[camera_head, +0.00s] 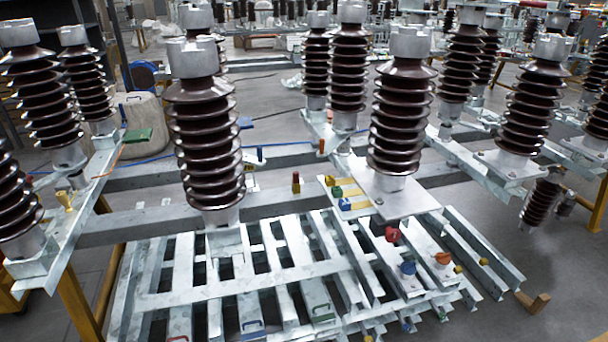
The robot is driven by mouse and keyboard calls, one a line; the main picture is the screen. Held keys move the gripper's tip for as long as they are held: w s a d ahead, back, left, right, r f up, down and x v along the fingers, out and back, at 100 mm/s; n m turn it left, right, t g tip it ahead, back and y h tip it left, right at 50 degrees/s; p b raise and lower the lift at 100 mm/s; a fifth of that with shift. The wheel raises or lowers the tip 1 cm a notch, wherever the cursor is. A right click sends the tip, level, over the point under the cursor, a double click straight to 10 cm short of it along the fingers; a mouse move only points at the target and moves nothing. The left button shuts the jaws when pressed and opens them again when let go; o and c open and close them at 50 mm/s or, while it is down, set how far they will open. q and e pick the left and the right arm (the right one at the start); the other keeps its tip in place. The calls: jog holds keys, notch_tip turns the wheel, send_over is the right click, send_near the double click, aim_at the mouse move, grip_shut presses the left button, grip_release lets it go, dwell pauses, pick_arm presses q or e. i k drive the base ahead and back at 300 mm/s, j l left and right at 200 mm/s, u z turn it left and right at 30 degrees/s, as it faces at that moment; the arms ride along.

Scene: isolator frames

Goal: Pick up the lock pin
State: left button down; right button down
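I cannot tell for certain which thing is the lock pin. Several small coloured parts could be it. A dark red upright piece with a yellowish base (296,183) stands on the cross beam in the middle. A red knob-like part (392,234), a blue one (408,267) and an orange one (442,258) sit on the right frame, below the front right insulator. A yellow piece (65,200) stands on the left beam. Neither my left nor my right gripper is in view.
Tall brown ribbed insulators, such as the front middle one (205,140) and front right one (398,120), rise from galvanised beams. Slatted metal frames (215,295) fill the front. A yellow strip bears green and blue blocks (345,204). Bare floor (565,265) shows at right.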

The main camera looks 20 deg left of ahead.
aim_at(295, 175)
jog(key=u, duration=0.45)
jog(key=i+j+u, duration=0.25)
jog(key=u, duration=0.25)
jog(key=i+j+u, duration=0.3)
jog(key=u, duration=0.2)
